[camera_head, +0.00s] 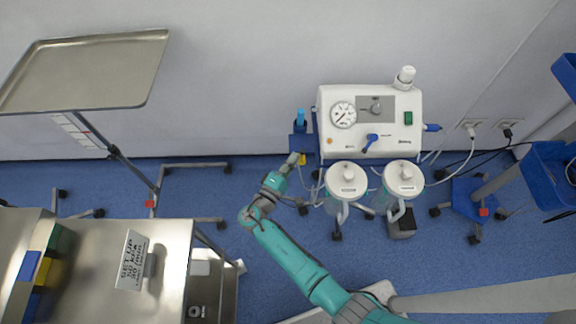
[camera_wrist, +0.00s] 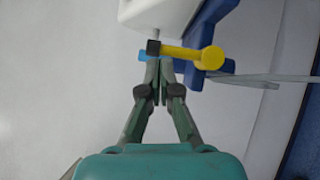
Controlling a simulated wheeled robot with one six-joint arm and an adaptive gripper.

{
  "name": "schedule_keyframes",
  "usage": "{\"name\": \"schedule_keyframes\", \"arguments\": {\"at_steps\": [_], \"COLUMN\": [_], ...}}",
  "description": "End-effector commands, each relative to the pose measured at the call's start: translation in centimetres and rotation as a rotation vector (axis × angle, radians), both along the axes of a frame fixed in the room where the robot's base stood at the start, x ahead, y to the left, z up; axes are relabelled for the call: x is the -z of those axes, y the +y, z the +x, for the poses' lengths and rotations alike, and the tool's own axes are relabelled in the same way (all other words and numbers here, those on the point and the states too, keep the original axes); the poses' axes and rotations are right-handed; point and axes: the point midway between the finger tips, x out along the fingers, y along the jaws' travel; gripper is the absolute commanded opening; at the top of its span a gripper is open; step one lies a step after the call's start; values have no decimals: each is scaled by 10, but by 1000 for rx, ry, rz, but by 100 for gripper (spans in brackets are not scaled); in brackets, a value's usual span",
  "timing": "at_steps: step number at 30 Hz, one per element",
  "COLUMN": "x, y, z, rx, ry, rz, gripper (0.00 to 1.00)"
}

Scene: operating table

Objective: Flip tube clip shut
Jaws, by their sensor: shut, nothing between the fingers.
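The tube clip appears to be the yellow lever (camera_wrist: 185,53) with a round knob at its right end and a black block (camera_wrist: 153,47) at its left end; it lies roughly level in the wrist view. In the head view only a small yellow part (camera_head: 302,159) shows beside the suction machine. My gripper (camera_wrist: 159,72) is shut and empty, its fingertips just below the lever's left part; contact cannot be told. It also shows in the head view (camera_head: 294,158). I cannot tell how far the clip is closed.
A blue bracket (camera_head: 298,143) stands by the white suction machine (camera_head: 335,145). Two clear canisters (camera_head: 347,180) (camera_head: 404,178) hang in front, right of my gripper. A steel table (camera_head: 165,235) and a raised tray (camera_head: 90,70) stand left. Blue floor between them is partly open.

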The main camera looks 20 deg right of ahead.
Motion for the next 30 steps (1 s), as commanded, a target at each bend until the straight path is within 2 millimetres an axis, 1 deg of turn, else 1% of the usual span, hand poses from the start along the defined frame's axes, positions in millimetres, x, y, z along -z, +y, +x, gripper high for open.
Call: {"name": "schedule_keyframes", "arguments": {"at_steps": [14,30], "x": [0,-3], "y": [-2,-7], "z": [1,-1], "rx": [0,1], "ry": [-3,-31], "rz": [7,97], "gripper": [0,0]}}
